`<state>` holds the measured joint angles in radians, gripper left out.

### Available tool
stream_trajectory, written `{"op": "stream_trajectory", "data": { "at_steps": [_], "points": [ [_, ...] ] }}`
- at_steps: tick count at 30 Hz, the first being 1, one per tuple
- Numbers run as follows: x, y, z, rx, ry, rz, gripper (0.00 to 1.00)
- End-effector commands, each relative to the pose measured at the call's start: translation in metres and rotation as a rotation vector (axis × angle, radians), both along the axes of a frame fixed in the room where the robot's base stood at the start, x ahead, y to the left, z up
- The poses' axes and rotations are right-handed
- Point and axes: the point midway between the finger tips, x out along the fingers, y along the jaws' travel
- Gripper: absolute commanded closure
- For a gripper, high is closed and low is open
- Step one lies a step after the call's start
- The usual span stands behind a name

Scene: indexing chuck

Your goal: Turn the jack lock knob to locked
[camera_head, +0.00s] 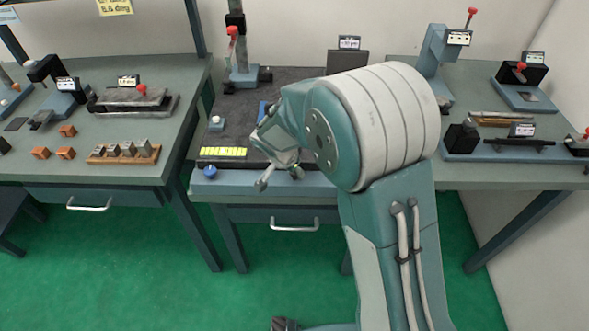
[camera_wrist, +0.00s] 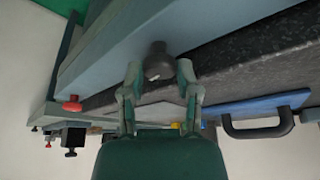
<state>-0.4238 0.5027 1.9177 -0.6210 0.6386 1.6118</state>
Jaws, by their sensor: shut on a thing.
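My gripper (camera_head: 280,178) reaches down to the front edge of the middle bench. In the wrist view my gripper (camera_wrist: 160,68) has its two fingers on either side of a dark rounded knob (camera_wrist: 157,52) with a pale spot on its end. The fingers are shut on this knob, which I take to be the jack lock knob. It sits at the blue-grey bench edge. I cannot read any locked or unlocked mark. In the head view my gripper and arm hide the knob.
A blue knob (camera_head: 210,172) stands on the same edge to the left, near a yellow label strip (camera_head: 222,151). A drawer handle (camera_head: 294,227) is below. In the wrist view a blue plate (camera_wrist: 240,108) with a black handle (camera_wrist: 258,127) lies on the dark top.

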Motion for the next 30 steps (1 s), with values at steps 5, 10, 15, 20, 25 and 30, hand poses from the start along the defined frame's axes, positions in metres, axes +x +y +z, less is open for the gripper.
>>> {"op": "stream_trajectory", "data": {
  "at_steps": [5,10,15,20,25,30],
  "points": [
    [-0.0034,0.0009,-0.0039,-0.002,0.010,-0.080,1.00],
    [-0.0031,0.0011,-0.0038,-0.002,0.010,-0.121,1.00],
    [-0.0031,0.0013,-0.0039,-0.001,0.011,-0.136,1.00],
    [-0.0029,0.0015,-0.0041,0.000,0.010,-0.137,1.00],
    [-0.0028,0.0015,-0.0042,0.000,0.010,-0.137,1.00],
    [-0.0016,0.0013,-0.0030,0.001,0.007,-0.136,0.45]
  ]
}}
